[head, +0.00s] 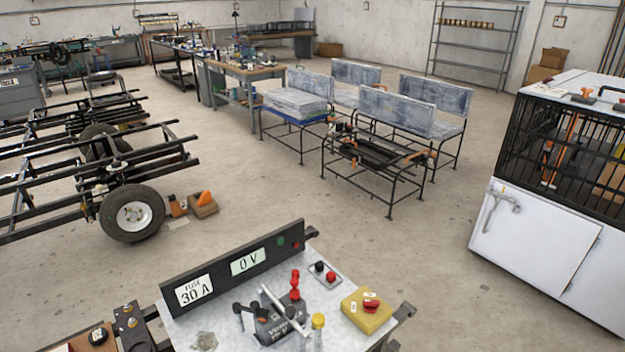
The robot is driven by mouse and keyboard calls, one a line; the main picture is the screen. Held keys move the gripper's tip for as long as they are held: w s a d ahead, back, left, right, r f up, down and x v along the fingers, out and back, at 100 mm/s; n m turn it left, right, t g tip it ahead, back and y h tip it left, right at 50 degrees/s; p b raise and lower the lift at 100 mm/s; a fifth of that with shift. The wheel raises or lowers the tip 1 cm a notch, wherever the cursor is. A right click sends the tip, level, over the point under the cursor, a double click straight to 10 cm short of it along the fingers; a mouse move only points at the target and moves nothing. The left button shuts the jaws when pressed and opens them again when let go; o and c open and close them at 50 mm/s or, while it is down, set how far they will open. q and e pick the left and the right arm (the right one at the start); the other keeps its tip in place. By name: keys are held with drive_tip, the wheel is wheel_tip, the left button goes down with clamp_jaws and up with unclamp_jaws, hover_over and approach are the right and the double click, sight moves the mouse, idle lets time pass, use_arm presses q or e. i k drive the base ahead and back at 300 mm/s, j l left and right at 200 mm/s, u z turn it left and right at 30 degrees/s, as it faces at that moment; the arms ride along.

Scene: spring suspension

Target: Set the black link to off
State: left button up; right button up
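A grey bench panel (235,322) stands at the bottom centre. On it is a dark grey block (280,326) with black knobs (246,312) on its left, a red stacked knob (295,284) and a pale bar lying across it. A black terminal and a red terminal (331,278) sit on a small plate to the right. I cannot tell for sure which black part is the black link, nor its setting. Neither of my grippers is in view.
A black board (236,264) along the panel's back reads "FUSE 30 A" and "0 V". A yellow box (367,310) with a red switch stands at right. A yellow-capped cylinder (318,322) stands near the block. Open floor lies beyond; a white cabinet (530,250) is at right.

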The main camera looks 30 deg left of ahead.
sight(262, 314)
drive_tip(key=i+l+u, duration=0.2)
drive_tip(key=i+u, duration=0.15)
drive_tip(key=i, duration=0.15)
drive_tip(key=u, duration=1.5)
